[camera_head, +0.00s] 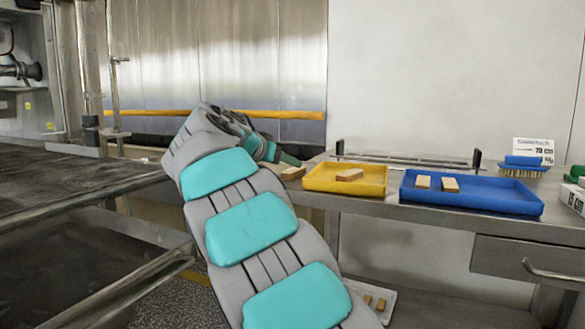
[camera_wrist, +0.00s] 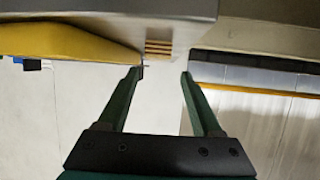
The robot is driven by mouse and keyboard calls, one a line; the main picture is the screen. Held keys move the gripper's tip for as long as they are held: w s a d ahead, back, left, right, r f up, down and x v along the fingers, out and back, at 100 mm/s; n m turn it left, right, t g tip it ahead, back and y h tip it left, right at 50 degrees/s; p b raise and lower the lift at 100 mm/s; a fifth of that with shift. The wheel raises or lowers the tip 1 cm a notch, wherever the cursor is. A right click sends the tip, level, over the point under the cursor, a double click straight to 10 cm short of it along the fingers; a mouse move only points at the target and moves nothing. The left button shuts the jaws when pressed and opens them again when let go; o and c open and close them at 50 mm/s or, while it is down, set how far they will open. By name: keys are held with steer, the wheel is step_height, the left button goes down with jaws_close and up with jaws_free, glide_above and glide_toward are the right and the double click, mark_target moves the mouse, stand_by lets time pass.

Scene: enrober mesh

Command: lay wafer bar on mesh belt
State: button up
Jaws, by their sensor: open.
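A tan wafer bar (camera_head: 293,173) lies on the steel table at its left end, beside the yellow tray. In the wrist view its layered end (camera_wrist: 159,48) shows at the table edge, ahead of the gap between my fingertips. My gripper (camera_head: 291,160) is open and empty, close to that bar; its green fingers (camera_wrist: 162,75) stand apart. Another wafer bar (camera_head: 349,175) lies in the yellow tray (camera_head: 318,185). Two wafer bars (camera_head: 423,182) (camera_head: 450,185) lie in the blue tray (camera_head: 480,204). A dark surface at left (camera_head: 65,185) looks like the mesh belt; its weave is unclear.
A low metal rack (camera_head: 410,159) stands behind the trays. A blue brush (camera_head: 522,168) and a card (camera_head: 533,147) stand at the right. A pale tray (camera_head: 382,313) with bars sits below the table. A metal rail (camera_head: 90,198) edges the belt; a gap separates it from the table.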

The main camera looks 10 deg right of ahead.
mark_target(292, 170)
steer(key=shift+o, duration=0.4)
steer(key=shift+v, duration=0.9)
step_height(292, 170, up, 2)
steer(key=g+y+p, duration=0.1)
steer(key=p, duration=0.1)
steer(key=shift+a+r+p, duration=0.2)
steer(key=shift+p, duration=0.2)
steer(key=shift+s+r+g+y+p, duration=0.35)
steer(key=shift+g+y+p, duration=0.15)
steer(key=shift+g+p, duration=0.3)
steer(key=shift+s+f+g+y+p, duration=0.1)
steer(key=shift+s+g+y+p, duration=0.4)
steer(key=shift+y+p, duration=0.15)
steer(key=b+x, duration=0.1)
steer(key=x, duration=0.1)
steer(key=shift+w+d+f, duration=0.1)
steer(key=shift+f, duration=0.15)
steer(key=shift+w+b+x, duration=0.25)
steer(key=shift+b+x, duration=0.3)
steer(key=shift+x, duration=2.15)
steer(key=shift+r, duration=0.15)
steer(key=shift+c, duration=0.2)
